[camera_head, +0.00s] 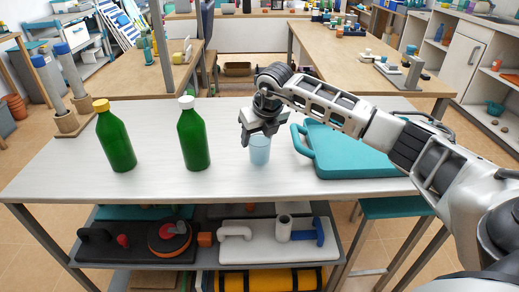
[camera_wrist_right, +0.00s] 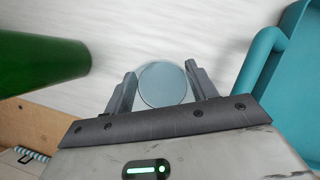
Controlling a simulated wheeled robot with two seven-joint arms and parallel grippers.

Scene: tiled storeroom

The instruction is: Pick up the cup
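The cup (camera_head: 259,152) is pale blue and see-through, and stands upright on the white table (camera_head: 150,188). My right gripper (camera_head: 261,134) is directly above and around its top in the head view. In the right wrist view the cup (camera_wrist_right: 163,84) sits between the two open fingers (camera_wrist_right: 160,90) of that gripper. A narrow gap shows beside the cup on each side, so the fingers look apart from it. My left gripper is not in view.
A green bottle with a white cap (camera_head: 194,138) stands left of the cup, and one with a yellow cap (camera_head: 114,140) farther left. A teal tray with a handle (camera_head: 345,155) lies close on the right. The table front between bottles and tray is clear.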

